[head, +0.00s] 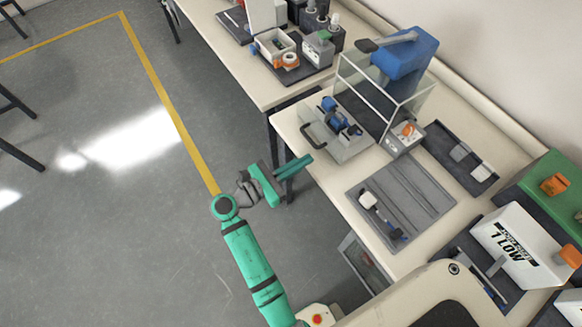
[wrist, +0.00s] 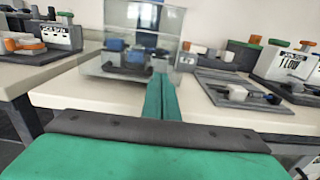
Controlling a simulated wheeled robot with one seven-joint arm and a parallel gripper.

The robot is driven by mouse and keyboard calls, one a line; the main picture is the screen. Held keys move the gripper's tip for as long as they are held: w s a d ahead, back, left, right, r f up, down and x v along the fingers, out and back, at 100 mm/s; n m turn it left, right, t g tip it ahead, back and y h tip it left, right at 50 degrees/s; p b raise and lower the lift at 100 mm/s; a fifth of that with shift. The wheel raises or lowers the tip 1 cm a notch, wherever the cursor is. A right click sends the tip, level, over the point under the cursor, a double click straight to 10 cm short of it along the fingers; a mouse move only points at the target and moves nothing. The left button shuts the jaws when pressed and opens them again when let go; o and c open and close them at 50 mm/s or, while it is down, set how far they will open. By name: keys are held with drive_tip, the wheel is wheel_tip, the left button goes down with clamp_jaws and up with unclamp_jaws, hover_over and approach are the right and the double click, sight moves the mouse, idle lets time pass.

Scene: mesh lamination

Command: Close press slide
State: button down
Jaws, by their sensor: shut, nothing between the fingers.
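The press (head: 408,52) is a blue machine behind a clear guard on the bench, in the head view. Its grey slide (head: 345,148) sticks out toward the bench's front edge, with a dark handle (head: 313,137) on its front and blue clamps (head: 342,117) on top. In the wrist view the slide (wrist: 110,68) and blue clamps (wrist: 115,45) show beyond my fingers. My gripper (head: 308,159) is shut and empty, just off the bench's front edge near the handle. It also shows in the wrist view (wrist: 162,82), its teal fingers together and pointing toward the press.
A grey mat (head: 430,188) with a white-headed tool (head: 370,200) lies right of the slide. A dark tray (head: 460,157) is behind it. White and green boxes (head: 520,245) stand at the right. Another bench with bins (head: 275,47) is at the back.

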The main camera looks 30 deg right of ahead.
sight(330, 145)
drive_tip(key=d, duration=0.7)
drive_tip(key=shift+w, duration=0.25)
drive_tip(key=shift+w, duration=0.15)
